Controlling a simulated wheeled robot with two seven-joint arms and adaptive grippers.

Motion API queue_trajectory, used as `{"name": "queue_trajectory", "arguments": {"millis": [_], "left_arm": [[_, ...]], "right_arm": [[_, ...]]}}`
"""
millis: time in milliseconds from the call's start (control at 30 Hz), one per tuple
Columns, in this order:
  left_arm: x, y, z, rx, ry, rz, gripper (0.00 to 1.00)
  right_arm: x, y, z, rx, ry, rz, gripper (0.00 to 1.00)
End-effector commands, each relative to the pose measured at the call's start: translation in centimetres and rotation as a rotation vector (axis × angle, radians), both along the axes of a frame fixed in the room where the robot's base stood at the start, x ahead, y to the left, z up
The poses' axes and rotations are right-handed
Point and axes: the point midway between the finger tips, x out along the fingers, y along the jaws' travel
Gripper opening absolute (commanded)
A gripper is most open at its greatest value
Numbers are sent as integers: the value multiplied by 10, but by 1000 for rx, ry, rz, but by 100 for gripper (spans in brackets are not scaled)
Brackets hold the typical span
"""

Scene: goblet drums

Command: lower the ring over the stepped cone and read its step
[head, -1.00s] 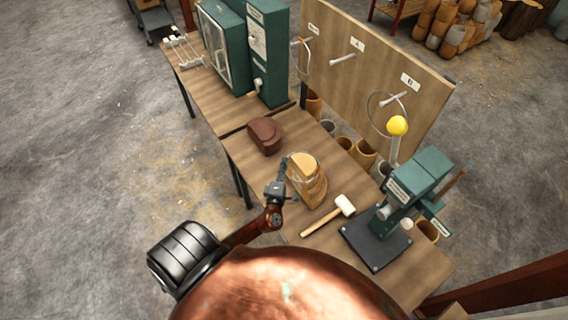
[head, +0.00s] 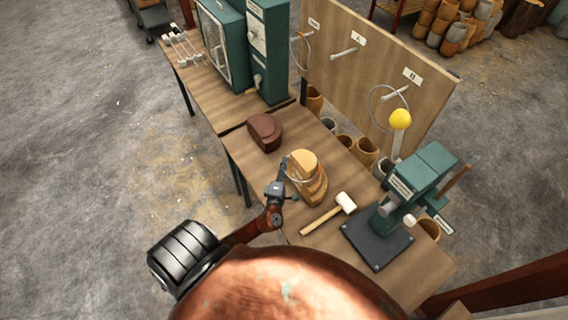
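The stepped cone (head: 313,190) is a light wooden block with stacked, rounded steps, standing upright on the workbench. A thin pale ring (head: 299,180) is around its upper part, below the top face. Part of the ring is hidden behind the cone, and I cannot tell whether it touches a step. My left gripper (head: 287,184) is at the cone's left side and appears shut on the ring's near-left edge; the fingertips are small and dark here. My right gripper is not in view.
A dark brown block (head: 265,132) lies left of the cone. A white-headed mallet (head: 329,213) and a green press (head: 411,188) stand to the right. The pegboard (head: 375,62) behind has a large ring (head: 375,108) on peg B; peg A (head: 344,53) is bare.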

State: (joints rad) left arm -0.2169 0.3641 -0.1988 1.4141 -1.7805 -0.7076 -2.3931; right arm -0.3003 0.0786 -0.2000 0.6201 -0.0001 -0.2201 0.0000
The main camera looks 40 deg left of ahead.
Motion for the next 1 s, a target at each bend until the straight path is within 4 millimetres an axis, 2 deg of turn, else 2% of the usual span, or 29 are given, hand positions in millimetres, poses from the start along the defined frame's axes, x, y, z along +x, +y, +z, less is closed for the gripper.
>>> {"name": "queue_trajectory", "arguments": {"millis": [200, 700, 1000], "left_arm": [[0, 0, -8, -9, -9, 0, 0], [0, 1, -12, -8, -8, 1, 0], [0, 0, -11, -10, -8, 1, 22]], "right_arm": [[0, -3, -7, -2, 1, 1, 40], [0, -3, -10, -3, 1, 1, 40], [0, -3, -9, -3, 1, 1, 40]]}}
